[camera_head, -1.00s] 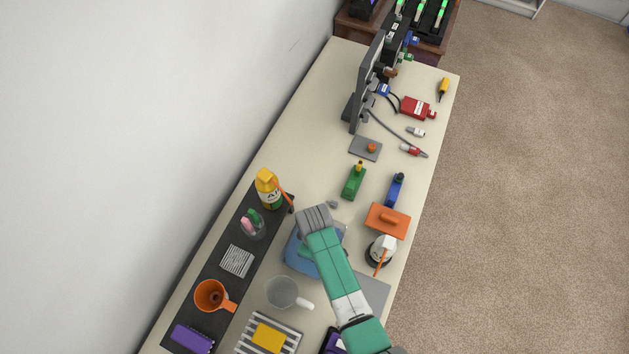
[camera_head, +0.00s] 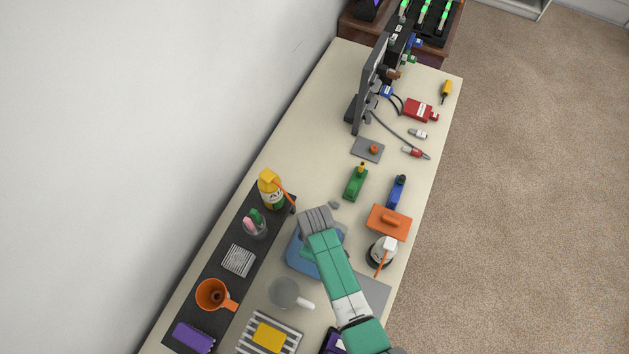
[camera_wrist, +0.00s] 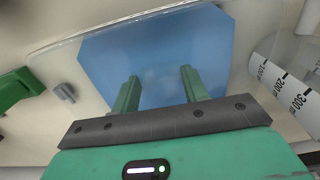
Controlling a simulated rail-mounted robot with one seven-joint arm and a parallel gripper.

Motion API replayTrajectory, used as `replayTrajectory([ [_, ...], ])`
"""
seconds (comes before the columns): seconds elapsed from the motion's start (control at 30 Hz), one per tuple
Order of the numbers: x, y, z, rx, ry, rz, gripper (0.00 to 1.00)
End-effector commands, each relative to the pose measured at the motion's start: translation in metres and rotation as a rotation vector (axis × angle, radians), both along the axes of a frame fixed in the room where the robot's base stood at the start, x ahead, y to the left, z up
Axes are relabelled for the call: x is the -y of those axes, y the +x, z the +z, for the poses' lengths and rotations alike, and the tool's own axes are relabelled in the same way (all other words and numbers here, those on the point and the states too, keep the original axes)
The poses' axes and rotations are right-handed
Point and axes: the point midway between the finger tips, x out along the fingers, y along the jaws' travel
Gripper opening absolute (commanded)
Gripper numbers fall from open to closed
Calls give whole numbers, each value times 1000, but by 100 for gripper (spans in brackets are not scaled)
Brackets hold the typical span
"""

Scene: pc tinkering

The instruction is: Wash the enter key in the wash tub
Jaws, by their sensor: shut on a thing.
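The wash tub (camera_head: 300,258) is blue and stands on the table, partly hidden under my arm in the head view. In the wrist view the blue of the tub (camera_wrist: 105,60) fills the middle, with a clear rim around it. My gripper (camera_wrist: 160,90) is over the tub, its two green fingers reaching down against the blue. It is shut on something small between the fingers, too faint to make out. I cannot pick out the enter key for sure. A small grey piece (camera_head: 334,205) lies on the table beyond the tub, and shows at left in the wrist view (camera_wrist: 65,92).
A clear mug (camera_head: 284,293) is nearer. A yellow bottle (camera_head: 270,190) stands on the dark mat (camera_head: 214,265).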

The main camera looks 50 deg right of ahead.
Motion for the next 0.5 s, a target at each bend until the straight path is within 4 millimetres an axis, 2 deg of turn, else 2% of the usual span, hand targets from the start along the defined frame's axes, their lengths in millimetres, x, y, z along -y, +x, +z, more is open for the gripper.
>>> replayTrajectory([
  [0.5,-1,0,1,0,0,1,23],
])
